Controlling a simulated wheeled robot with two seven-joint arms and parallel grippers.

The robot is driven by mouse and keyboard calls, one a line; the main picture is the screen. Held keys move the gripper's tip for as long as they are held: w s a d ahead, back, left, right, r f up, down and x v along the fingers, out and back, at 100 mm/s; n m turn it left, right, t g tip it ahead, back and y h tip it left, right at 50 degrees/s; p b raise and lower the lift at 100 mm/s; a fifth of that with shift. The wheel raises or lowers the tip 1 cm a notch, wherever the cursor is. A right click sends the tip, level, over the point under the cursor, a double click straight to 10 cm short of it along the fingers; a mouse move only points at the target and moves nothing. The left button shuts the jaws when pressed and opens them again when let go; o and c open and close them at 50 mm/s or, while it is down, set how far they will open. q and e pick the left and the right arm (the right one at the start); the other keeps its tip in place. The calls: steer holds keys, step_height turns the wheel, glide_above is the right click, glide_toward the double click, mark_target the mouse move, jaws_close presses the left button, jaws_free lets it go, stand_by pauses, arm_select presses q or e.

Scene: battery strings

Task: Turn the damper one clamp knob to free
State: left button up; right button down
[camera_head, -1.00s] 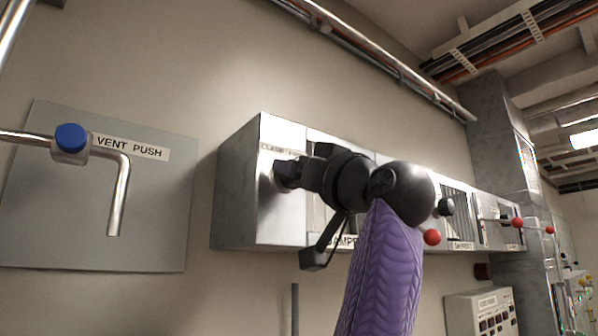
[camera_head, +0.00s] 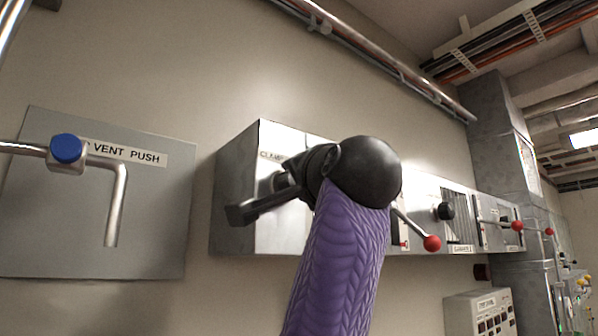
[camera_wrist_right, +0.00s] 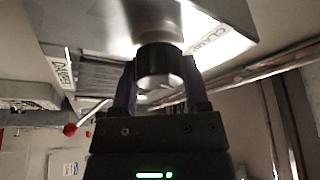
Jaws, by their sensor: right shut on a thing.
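The damper one clamp knob (camera_wrist_right: 158,62) is dark with a pale round end. In the right wrist view it sits between the two fingers of my right gripper (camera_wrist_right: 160,78), which is shut on it. In the head view my right gripper (camera_head: 284,184) is at the left part of the metal damper box (camera_head: 235,195), under a partly covered CLAMP label (camera_head: 270,156). My purple-sleeved right arm and black wrist hide the knob there, so I cannot tell its turned position. My left gripper is not in view.
A red-balled lever (camera_head: 431,243) sticks out just right of my wrist. More dampers with a black knob (camera_head: 445,211) and red-balled levers (camera_head: 517,225) follow to the right. A VENT PUSH panel (camera_head: 150,215) with a blue button (camera_head: 67,148) and bent pipe is at the left.

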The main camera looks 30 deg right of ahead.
steer(key=m+g+p, duration=0.1)
steer(key=m, duration=0.2)
steer(key=shift+r+h, duration=0.1)
steer(key=shift+h, duration=0.3)
steer(key=shift+m+g+p, duration=0.5)
steer(key=shift+m+p, duration=0.2)
steer(key=shift+m, duration=0.4)
steer(key=shift+c, duration=0.5)
jaws_free()
steer(key=shift+d, duration=0.1)
steer(key=b+v, duration=0.3)
steer(key=v, duration=0.7)
steer(key=shift+b, duration=0.3)
